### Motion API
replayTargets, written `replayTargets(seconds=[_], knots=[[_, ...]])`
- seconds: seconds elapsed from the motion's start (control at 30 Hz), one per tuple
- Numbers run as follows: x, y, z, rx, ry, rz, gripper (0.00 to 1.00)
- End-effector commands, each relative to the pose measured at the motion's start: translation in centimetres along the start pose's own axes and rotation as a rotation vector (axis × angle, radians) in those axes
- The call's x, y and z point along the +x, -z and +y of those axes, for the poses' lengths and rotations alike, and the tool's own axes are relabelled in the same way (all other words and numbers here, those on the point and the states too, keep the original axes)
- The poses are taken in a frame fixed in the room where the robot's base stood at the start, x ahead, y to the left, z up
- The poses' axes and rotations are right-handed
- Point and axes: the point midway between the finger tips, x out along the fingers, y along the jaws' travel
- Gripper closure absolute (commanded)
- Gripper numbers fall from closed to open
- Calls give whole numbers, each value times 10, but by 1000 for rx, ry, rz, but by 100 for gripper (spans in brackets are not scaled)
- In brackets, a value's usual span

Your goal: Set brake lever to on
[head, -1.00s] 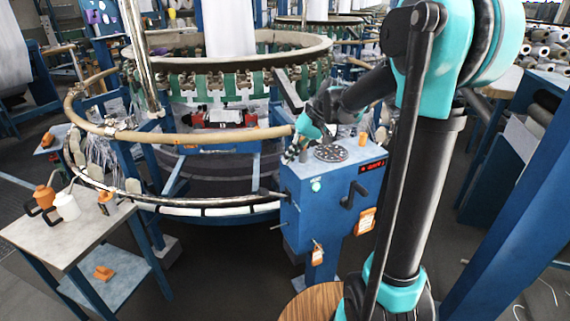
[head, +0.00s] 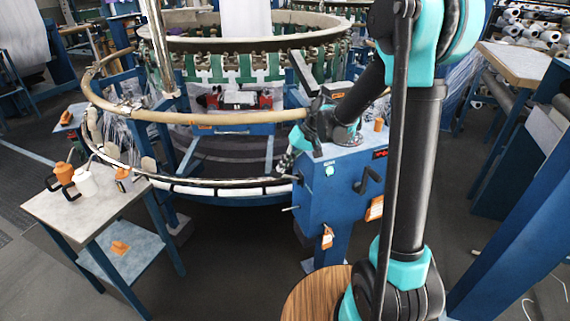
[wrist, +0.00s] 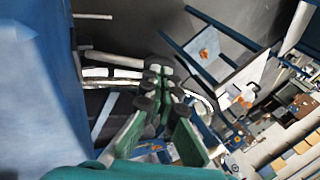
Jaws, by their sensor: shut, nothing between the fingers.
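A blue control box (head: 322,200) stands in front of the loom. Two thin rods stick out from its left side, an upper rod (head: 296,178) and a lower rod (head: 290,208). In the wrist view the rods (wrist: 110,58) (wrist: 93,16) jut from the blue box wall. A black crank-like handle (head: 368,181) is on the box's front face. I cannot tell which of these is the brake lever. My gripper (head: 282,168) points down beside the box's upper left edge, close to the upper rod. In the wrist view my gripper (wrist: 160,80) is shut and empty.
The loom's tan ring rail (head: 215,118) and lower white-and-black ring (head: 225,189) lie left of and behind the box. A side table (head: 90,203) with bottles stands at the left. Orange tags (head: 327,237) hang at the box. The floor in front is open.

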Motion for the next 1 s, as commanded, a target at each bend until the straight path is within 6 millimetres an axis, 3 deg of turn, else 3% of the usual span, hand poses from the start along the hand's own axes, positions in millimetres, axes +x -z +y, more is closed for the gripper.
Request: replayTargets(seconds=[0.67,1.0], knots=[[8,-2,-4,-16,-78,-1,100],[24,-5,-10,-50,-219,-1,100]])
